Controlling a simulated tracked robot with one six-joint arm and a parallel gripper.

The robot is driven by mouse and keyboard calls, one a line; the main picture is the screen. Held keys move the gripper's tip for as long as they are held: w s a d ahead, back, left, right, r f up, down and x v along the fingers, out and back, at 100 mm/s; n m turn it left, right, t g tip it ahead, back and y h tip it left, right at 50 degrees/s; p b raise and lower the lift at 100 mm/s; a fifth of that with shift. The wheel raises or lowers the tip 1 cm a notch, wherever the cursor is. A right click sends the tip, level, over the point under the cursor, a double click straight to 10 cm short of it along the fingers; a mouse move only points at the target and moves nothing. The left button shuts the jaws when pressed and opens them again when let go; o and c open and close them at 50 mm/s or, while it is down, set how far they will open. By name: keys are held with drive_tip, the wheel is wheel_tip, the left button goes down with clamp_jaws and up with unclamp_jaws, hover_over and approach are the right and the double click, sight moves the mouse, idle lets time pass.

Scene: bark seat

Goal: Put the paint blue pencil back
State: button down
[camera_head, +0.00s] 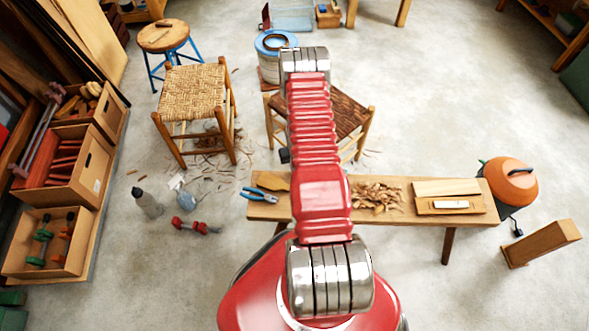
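I cannot make out a blue pencil anywhere in the head view. A small dark, thin item (161,34) lies on the round wooden stool with blue legs (168,37) at the back left, too small to identify. Blue-handled pliers (258,195) lie at the left end of the low bench (397,191). My red arm stretches from the bottom centre up over the bench and a woven stool. Its far end shows only a metal joint, and my gripper is not in view. The arm hides part of the bench and floor behind it.
A woven-seat stool (193,92) stands left; a darker one (345,108) is partly behind my arm. A blue-rimmed bucket (267,66) is behind. Wooden crates (92,182) line the left. An orange-lidded pot (512,180) is right. Floor at right is mostly clear.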

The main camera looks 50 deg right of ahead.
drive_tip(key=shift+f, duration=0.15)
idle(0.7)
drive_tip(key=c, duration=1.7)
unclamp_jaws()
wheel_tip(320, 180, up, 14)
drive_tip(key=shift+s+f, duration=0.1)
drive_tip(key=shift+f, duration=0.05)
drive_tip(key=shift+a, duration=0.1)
